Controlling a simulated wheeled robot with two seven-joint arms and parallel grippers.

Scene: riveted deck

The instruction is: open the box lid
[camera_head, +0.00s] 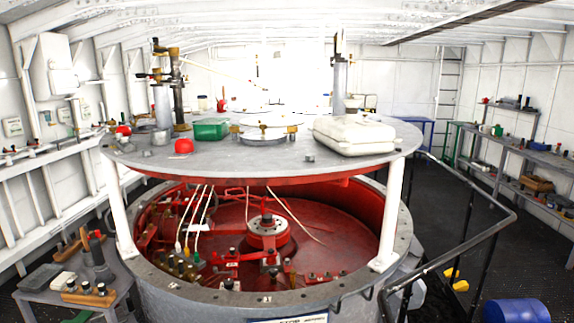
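A cream-white box-like item (354,136) with rounded edges lies on the right part of a round grey tabletop (240,158). A small green box (211,129) sits further left on the same top and looks closed. I cannot tell which of these is the box of the task, and no raised lid shows on either. Neither of my grippers is in view.
The tabletop stands on white posts above an open round red well (330,240). Red balls (183,146) and upright brass fittings (180,90) crowd its left. A black railing (470,245) and a blue drum (516,311) are at right.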

